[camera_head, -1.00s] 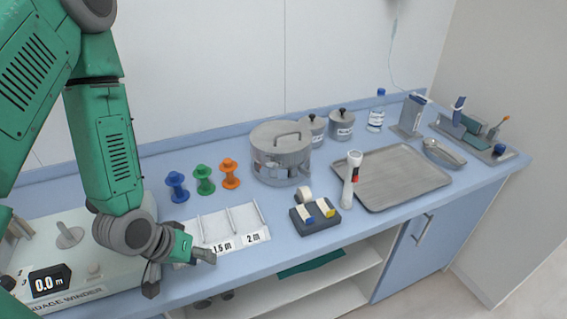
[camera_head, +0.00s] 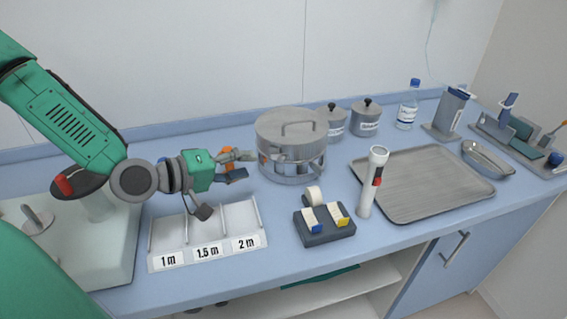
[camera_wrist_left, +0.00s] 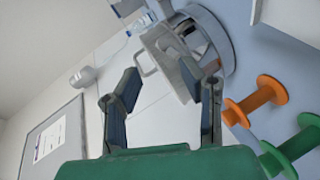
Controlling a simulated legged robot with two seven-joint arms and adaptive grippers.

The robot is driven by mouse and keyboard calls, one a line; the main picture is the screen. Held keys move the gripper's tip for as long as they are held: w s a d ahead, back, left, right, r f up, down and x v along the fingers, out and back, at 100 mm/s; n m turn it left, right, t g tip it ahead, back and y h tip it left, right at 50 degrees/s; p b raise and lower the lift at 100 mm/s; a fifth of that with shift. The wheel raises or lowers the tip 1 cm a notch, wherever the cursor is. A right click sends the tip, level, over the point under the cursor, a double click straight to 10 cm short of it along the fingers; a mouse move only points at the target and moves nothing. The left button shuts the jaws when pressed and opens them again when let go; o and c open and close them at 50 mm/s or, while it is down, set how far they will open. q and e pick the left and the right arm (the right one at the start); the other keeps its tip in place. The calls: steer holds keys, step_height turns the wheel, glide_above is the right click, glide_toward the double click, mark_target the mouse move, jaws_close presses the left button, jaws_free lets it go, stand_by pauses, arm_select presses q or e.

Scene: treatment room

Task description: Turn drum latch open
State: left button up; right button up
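The steel drum (camera_head: 268,160) stands upright at the back middle of the blue counter, with a handled lid and openings around its side. It also shows tilted at the top of the wrist view (camera_wrist_left: 222,45). I cannot clearly pick out the latch; a pale looped metal part (camera_wrist_left: 146,62) shows beside the drum in the wrist view. My left gripper (camera_head: 232,174) is just left of the drum, above the counter; its fingers are spread and empty. Whether a fingertip touches the drum cannot be told. My right gripper is not in view.
The orange spool (camera_head: 228,151) is partly behind my left gripper; the green spool (camera_wrist_left: 292,150) shows in the wrist view. A sorting tray (camera_head: 207,255) lies below the gripper. A tape holder (camera_head: 325,232), a flashlight (camera_head: 372,185) and a metal tray (camera_head: 425,183) are right of it.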

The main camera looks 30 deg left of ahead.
mark_target(279, 160)
arm_select(q)
steer(key=b+x, duration=0.1)
steer(key=x, duration=0.9)
steer(key=shift+a+f+b, duration=0.15)
steer(key=shift+a+b, duration=0.1)
steer(key=shift+b, duration=0.15)
steer(key=shift+w+d, duration=0.25)
steer(key=shift+a, duration=0.1)
